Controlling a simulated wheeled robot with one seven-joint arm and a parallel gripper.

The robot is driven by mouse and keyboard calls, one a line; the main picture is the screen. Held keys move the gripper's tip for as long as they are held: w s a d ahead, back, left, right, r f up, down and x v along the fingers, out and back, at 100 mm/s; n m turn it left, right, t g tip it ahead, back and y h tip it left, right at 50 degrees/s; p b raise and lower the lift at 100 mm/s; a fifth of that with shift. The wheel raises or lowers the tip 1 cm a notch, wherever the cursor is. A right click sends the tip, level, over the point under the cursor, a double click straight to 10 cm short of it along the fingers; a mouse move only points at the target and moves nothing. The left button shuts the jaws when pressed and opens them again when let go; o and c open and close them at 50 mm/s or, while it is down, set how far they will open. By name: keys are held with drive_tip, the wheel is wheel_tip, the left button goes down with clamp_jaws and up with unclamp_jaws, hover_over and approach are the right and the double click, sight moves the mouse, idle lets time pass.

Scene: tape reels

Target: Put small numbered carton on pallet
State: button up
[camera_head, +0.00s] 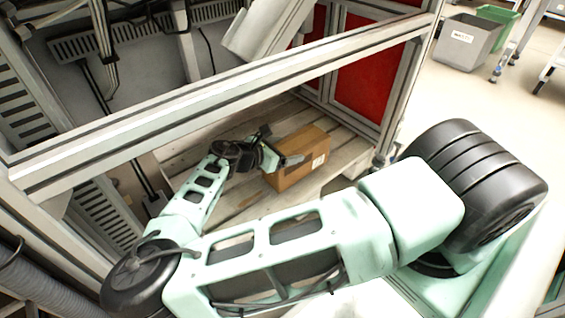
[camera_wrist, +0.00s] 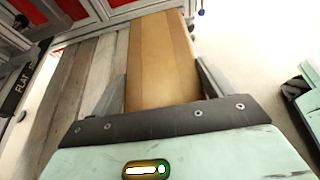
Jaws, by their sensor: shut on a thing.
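The small brown carton (camera_head: 297,158) with a white label on one side shows in the head view, inside the metal frame and over or on the wooden pallet (camera_head: 203,146). My gripper (camera_head: 279,163) is shut on the carton, with one finger on each side. In the wrist view the carton (camera_wrist: 163,62) fills the space between the two grey fingers of my gripper (camera_wrist: 163,88). The pallet's grey planks (camera_wrist: 84,82) run along the carton's left side there. I cannot tell whether the carton's underside touches the planks. Any number on the carton is too small to read.
A metal frame beam (camera_head: 230,88) crosses above my forearm and the pallet. Red panels (camera_head: 364,88) stand behind the carton. Pale floor lies right of the frame, with a grey bin (camera_head: 467,42) and a green bin (camera_head: 499,22) further back.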

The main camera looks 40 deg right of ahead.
wheel_tip(320, 180, down, 4)
drive_tip(key=b, duration=0.2)
drive_tip(key=shift+r+b, duration=0.1)
drive_tip(key=shift+b, duration=0.2)
drive_tip(key=shift+r, duration=0.1)
drive_tip(key=o, duration=1.7)
drive_tip(key=shift+o, duration=0.2)
drive_tip(key=p+v, duration=0.4)
drive_tip(key=v, duration=0.2)
drive_tip(key=shift+a+r, duration=0.1)
drive_tip(key=shift+r, duration=0.1)
drive_tip(key=shift+a, duration=0.6)
